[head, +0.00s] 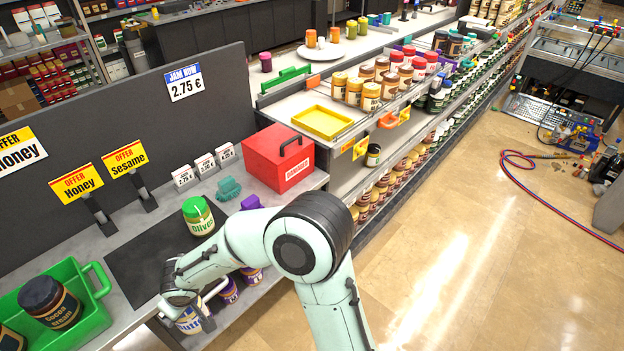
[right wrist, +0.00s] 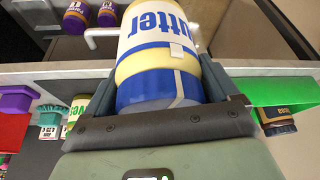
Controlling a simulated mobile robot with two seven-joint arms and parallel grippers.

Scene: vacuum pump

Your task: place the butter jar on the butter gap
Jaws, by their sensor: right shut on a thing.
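The butter jar (head: 188,322) is white and yellow with blue "utter" lettering and a blue lower band. It fills the middle of the right wrist view (right wrist: 160,50), where its lettering is upside down. My right gripper (head: 182,300) is shut on it, holding it at the counter's front edge, near the lower shelf. Purple-lidded jars (head: 229,291) stand on that shelf, right of the held jar; they also show in the right wrist view (right wrist: 74,20). I cannot clearly make out the butter gap; the arm and counter hide part of the shelf. My left gripper is not in view.
On the counter (head: 130,312) stand an olives jar (head: 198,216), a teal brush (head: 229,188), a red box (head: 278,158) and a green crate (head: 92,312) holding a cocoa cream jar (head: 48,302). A dark mat (head: 140,258) has bare room.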

